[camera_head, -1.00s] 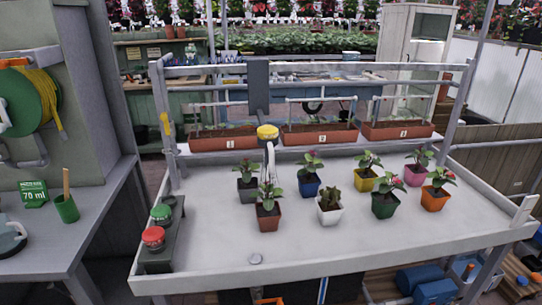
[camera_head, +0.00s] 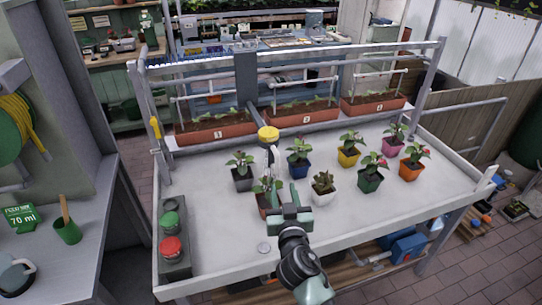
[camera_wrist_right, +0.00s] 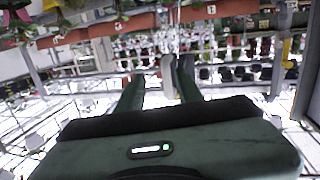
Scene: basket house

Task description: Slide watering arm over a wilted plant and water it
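The watering arm has a yellow-topped head (camera_head: 269,133) with a pale spout below it, on a dark grey upright post (camera_head: 247,85) at the back of the white table (camera_head: 215,240). Several small potted plants stand beneath and to its right. The plant in the white pot (camera_head: 322,198) looks lower and browner than its neighbours. My right gripper (camera_head: 286,200) is just in front of the spout and partly hides the plant in the reddish pot (camera_head: 264,205). In the right wrist view its fingers (camera_wrist_right: 160,85) are apart, with a blurred whitish shape between or beyond them; contact is unclear. My left gripper is out of view.
Red (camera_head: 172,247) and green (camera_head: 170,220) buttons sit on a box at the table's left. Numbered planters (camera_head: 217,132) line the back. A green cup (camera_head: 67,231) and a 70 ml sign (camera_head: 20,217) are on the left bench.

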